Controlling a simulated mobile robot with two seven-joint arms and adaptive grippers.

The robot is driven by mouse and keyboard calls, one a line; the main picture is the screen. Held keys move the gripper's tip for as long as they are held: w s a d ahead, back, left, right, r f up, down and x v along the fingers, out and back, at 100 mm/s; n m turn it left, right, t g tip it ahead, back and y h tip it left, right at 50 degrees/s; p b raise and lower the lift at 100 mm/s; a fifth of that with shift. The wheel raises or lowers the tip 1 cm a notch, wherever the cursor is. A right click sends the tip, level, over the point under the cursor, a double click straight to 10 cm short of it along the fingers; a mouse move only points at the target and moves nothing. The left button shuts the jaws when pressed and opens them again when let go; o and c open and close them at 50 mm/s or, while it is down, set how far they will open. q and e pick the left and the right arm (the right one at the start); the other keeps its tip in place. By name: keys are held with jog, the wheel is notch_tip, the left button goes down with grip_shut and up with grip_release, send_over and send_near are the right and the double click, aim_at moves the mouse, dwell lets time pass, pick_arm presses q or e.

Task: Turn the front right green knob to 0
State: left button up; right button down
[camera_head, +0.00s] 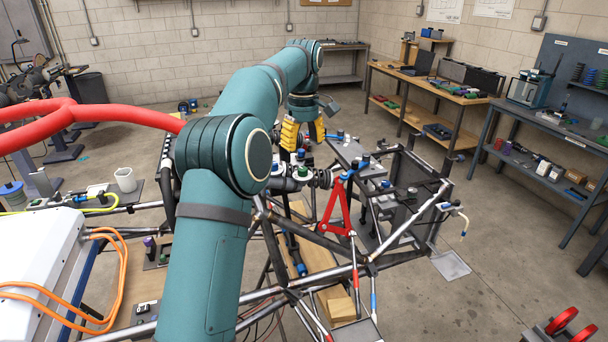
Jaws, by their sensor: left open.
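A small green-topped knob (301,171) sits on a damper-like part of the tube chassis, just right of my arm's elbow. My left arm rises from the bottom and bends away to the right over the chassis. My left gripper (326,106) is small and far off at the end of the arm, open, above and behind the first knob and apart from it. My right gripper is out of view.
The tube chassis has a red triangular arm (338,208) and dark tubes around the knobs. A thick red tube (90,113) crosses at left. Workbenches (440,97) stand at the back right.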

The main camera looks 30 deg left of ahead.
aim_at(303, 169)
pick_arm(q)
notch_tip(303, 169, down, 8)
jog(key=shift+s+r+b, duration=0.1)
jog(key=shift+r+b, duration=0.05)
jog(key=shift+b, duration=0.6)
grip_shut()
